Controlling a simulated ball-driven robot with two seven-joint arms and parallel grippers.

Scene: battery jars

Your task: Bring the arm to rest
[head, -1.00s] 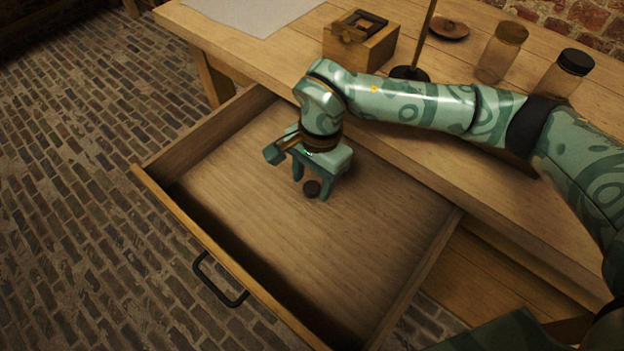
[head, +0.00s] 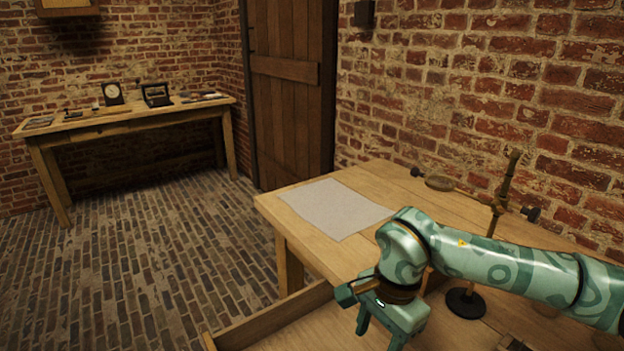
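My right arm comes in from the right in the head view, over the wooden workbench (head: 285,215). My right gripper (head: 380,336) hangs fingers down at the bottom of the view, over the open drawer (head: 265,328). Its two fingers stand apart and I see nothing between them; the lower tips are close to the picture's edge. Most of the drawer is out of view. My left gripper is not in view.
A brass stand (head: 499,195) with a lens and dark round base (head: 465,302) stands close behind my arm. A grey sheet (head: 335,208) lies flat on the bench. A far table (head: 130,125) holds a clock and small items. The brick floor between is clear.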

